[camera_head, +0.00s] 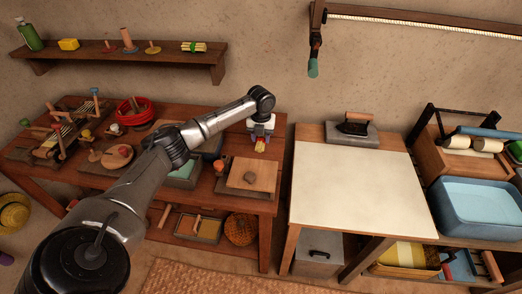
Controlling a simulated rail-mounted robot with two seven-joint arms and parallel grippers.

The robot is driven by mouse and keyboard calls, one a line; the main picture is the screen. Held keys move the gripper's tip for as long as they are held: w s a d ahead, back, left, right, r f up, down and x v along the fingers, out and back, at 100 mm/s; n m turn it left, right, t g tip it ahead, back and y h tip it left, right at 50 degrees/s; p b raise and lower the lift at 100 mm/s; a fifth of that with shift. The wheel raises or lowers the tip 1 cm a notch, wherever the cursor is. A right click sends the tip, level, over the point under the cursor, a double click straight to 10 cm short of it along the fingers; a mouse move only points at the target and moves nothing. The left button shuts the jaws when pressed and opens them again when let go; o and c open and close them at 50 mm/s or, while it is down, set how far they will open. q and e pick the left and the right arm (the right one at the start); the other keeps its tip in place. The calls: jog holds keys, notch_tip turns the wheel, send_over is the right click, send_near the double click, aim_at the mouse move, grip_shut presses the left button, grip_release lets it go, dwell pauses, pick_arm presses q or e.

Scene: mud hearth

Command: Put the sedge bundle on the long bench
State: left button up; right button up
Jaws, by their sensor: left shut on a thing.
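My left gripper (260,138) points down over the right part of the long brown wooden bench (264,206). It is shut on a small yellow thing (260,146), mostly hidden by the fingers; I cannot tell what it is, or whether it touches the bench. A bundle of pale yellow-green stalks with a green band (193,46), which looks like a sedge bundle, lies on the wall shelf at the upper left. My left arm crosses the bench and hides part of its middle. My right gripper is not in view.
A pale-topped table (350,185) stands to the right, mostly clear, beside a blue basin (475,205).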

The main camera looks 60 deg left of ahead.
aim_at(261, 138)
pick_arm(q)
notch_tip(261, 138, down, 6)
jog(key=shift+r+b, duration=0.1)
jog(key=shift+b, duration=0.6)
jog(key=o, duration=0.9)
jog(key=shift+f, duration=0.25)
jog(key=shift+r, duration=0.1)
notch_tip(261, 138, up, 11)
jog(key=p, duration=0.2)
jog(key=shift+p, duration=0.4)
jog(key=shift+r, duration=0.65)
